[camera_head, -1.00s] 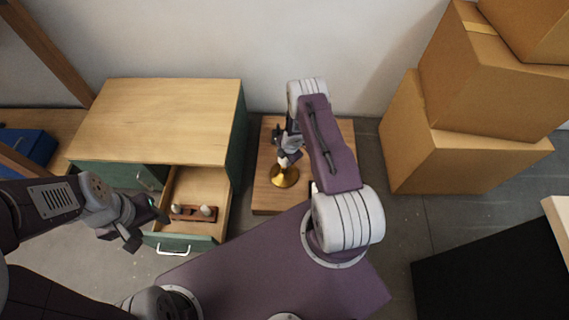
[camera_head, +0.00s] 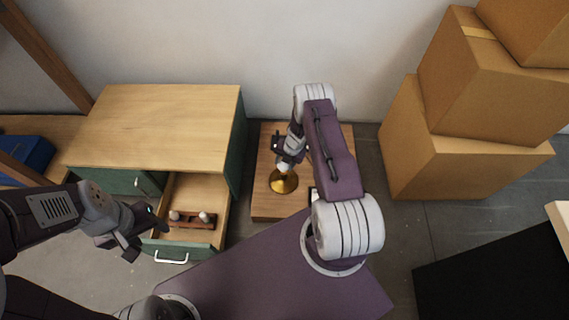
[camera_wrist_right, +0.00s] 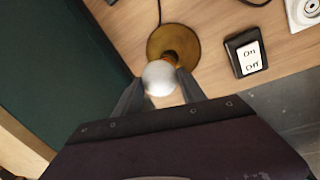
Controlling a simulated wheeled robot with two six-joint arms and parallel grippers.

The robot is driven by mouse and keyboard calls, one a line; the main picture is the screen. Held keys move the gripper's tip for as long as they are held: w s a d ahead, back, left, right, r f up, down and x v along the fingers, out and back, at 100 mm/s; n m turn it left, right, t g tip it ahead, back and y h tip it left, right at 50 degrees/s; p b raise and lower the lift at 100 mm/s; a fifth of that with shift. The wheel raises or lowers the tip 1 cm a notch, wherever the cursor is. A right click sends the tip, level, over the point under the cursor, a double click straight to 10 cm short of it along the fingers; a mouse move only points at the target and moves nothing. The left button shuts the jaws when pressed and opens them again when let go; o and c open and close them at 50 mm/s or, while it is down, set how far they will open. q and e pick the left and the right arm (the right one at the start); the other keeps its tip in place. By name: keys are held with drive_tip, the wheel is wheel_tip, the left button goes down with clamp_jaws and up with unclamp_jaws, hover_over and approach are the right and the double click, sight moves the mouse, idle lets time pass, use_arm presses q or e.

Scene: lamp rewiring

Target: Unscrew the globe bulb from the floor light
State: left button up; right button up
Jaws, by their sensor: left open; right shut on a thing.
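The floor light has a round brass base (camera_head: 284,182) on a low wooden board, and it also shows in the right wrist view (camera_wrist_right: 185,43). A white globe bulb (camera_wrist_right: 159,78) sits over the brass base in that view, between the fingers of my right gripper (camera_wrist_right: 163,86). The right gripper is shut on the bulb. In the head view the arm comes from above the lamp and mostly covers the contact; whether the bulb is still threaded in cannot be told. My left gripper (camera_head: 143,228) is open and empty, beside the open drawer.
The open drawer (camera_head: 212,222) of the green cabinet (camera_head: 160,115) holds a wooden holder (camera_head: 188,221) with white-topped pieces. A black on/off switch (camera_wrist_right: 245,52) lies beside the lamp. Stacked cardboard boxes (camera_head: 465,165) stand at the right.

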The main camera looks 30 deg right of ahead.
drive_tip(key=shift+p+v, duration=0.5)
drive_tip(key=shift+v, duration=0.3)
drive_tip(key=shift+w+a+r, duration=0.1)
drive_tip(key=shift+w, duration=0.1)
drive_tip(key=p+v, duration=0.3)
drive_tip(key=shift+w+a, duration=0.25)
